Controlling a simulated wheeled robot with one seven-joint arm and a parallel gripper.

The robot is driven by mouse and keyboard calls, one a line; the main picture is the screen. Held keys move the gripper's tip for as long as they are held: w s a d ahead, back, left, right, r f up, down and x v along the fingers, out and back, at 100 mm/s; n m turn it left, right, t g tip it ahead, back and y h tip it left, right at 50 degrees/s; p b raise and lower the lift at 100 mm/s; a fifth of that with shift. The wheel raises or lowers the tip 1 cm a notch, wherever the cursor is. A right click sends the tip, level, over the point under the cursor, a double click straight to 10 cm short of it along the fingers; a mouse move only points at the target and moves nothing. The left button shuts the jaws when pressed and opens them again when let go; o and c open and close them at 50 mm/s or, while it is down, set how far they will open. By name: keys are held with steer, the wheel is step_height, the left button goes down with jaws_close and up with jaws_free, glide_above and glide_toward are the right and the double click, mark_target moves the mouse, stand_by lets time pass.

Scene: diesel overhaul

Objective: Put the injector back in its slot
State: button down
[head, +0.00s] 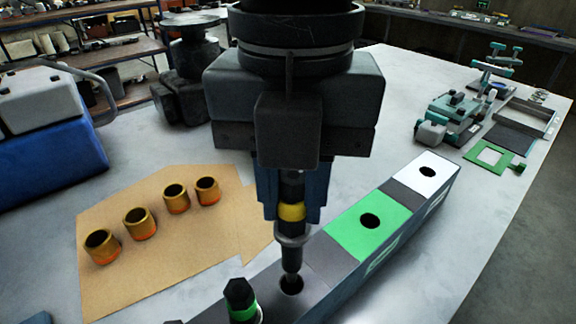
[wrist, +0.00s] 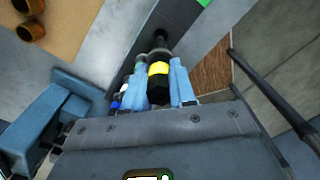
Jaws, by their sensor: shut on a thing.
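My gripper (head: 290,218) is shut on a black injector with a yellow band (head: 291,211). The injector hangs upright, with its collar below the fingers. The injector also shows between the blue-grey fingers in the wrist view (wrist: 158,69). Its narrow tip is at a dark round hole (head: 291,286) in a grey part of the long block (head: 325,252). I cannot tell whether the tip is just above the hole or slightly in it. Farther along, the block has open holes in a green section (head: 350,232) and a white section (head: 427,181).
A green-banded injector (head: 243,304) stands in the near part of the block. Several brass cups (head: 140,223) stand on a cardboard sheet (head: 160,270) at left. A blue box (head: 50,160) and teal fixture (head: 450,112) stand farther off. The table right of the block is clear.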

mark_target(292, 258)
steer(key=shift+f+b, duration=3.65)
steer(key=shift+b, duration=1.95)
steer(key=shift+f+b, duration=1.25)
steer(key=shift+b, duration=0.45)
steer(key=shift+c, duration=2.3)
jaws_free()
